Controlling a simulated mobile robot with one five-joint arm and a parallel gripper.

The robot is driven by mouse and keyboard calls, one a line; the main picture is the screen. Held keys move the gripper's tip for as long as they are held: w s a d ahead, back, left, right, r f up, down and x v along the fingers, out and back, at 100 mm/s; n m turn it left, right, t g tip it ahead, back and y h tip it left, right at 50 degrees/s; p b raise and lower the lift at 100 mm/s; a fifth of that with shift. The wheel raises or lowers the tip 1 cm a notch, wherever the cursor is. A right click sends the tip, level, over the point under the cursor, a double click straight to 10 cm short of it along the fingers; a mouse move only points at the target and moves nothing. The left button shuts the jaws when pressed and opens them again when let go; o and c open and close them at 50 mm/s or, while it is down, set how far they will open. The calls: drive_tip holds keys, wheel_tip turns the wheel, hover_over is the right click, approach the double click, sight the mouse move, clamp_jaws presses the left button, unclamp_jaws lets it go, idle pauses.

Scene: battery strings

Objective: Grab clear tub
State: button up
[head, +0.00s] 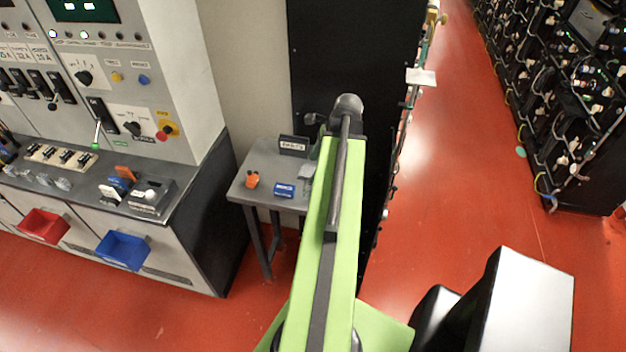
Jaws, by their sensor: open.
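I cannot make out a clear tub for certain. A small pale grey item (306,171), partly behind my green arm, is on the small grey table (251,184); it may be the tub, but it is too small to tell. My arm reaches up the middle of the head view and covers the table's right part. My gripper does not show; it is hidden beyond the arm's far end.
The table also holds an orange item (252,180), a blue box (284,190) and a dark labelled block (293,145). A control console with a red bin (43,226) and a blue bin (122,250) stands left. Battery racks (570,100) stand right.

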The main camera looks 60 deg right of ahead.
drive_tip(key=s+d+r+m, duration=0.2)
drive_tip(key=s+d+m, duration=0.1)
drive_tip(key=s, duration=0.2)
drive_tip(key=shift+n, duration=0.3)
drive_tip(key=b+x, duration=0.3)
drive_tip(key=x, duration=0.1)
drive_tip(key=b+x, duration=0.7)
drive_tip(key=x, duration=0.1)
drive_tip(key=shift+w+d+f+b, duration=0.1)
drive_tip(key=shift+w+f+b, duration=0.05)
drive_tip(key=shift+w+b, duration=0.25)
drive_tip(key=shift+w+f, duration=0.15)
drive_tip(key=shift+f, duration=0.15)
drive_tip(key=shift+w+r, duration=0.1)
drive_tip(key=b+x, duration=0.3)
drive_tip(key=d+b+x, duration=0.1)
drive_tip(key=b+x, duration=0.1)
drive_tip(key=shift+w+a, duration=0.1)
drive_tip(key=shift+w, duration=0.1)
drive_tip(key=c, duration=1.4)
